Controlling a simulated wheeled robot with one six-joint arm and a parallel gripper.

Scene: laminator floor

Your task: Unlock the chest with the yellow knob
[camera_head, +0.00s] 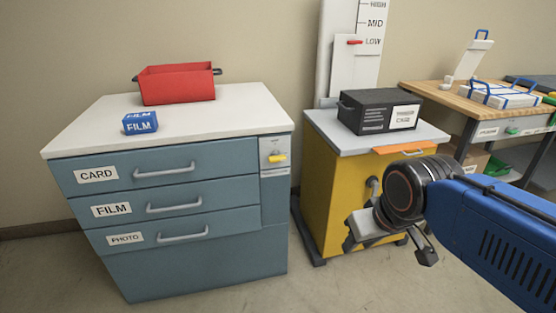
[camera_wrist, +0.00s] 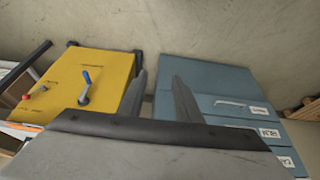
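The blue-grey chest (camera_head: 200,275) stands at the left with a white top. Its three drawers, labelled CARD, FILM and PHOTO, look shut. The yellow knob (camera_head: 278,158) sits on a small panel at the chest's upper right front, its handle lying roughly sideways. My gripper (camera_head: 388,250) is open and empty, in front of the yellow cabinet, to the right of and lower than the knob. In the wrist view my gripper's fingers (camera_wrist: 160,80) are apart, and the chest (camera_wrist: 205,75) shows tilted at the right. I cannot make out the knob there.
A red bin (camera_head: 178,87) and a blue FILM box (camera_head: 140,124) are on the chest. The yellow cabinet (camera_head: 335,185), bearing a black box (camera_head: 362,112), stands to the right; the wrist view shows its blue lever (camera_wrist: 85,85). A wooden bench (camera_head: 440,97) is further right.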

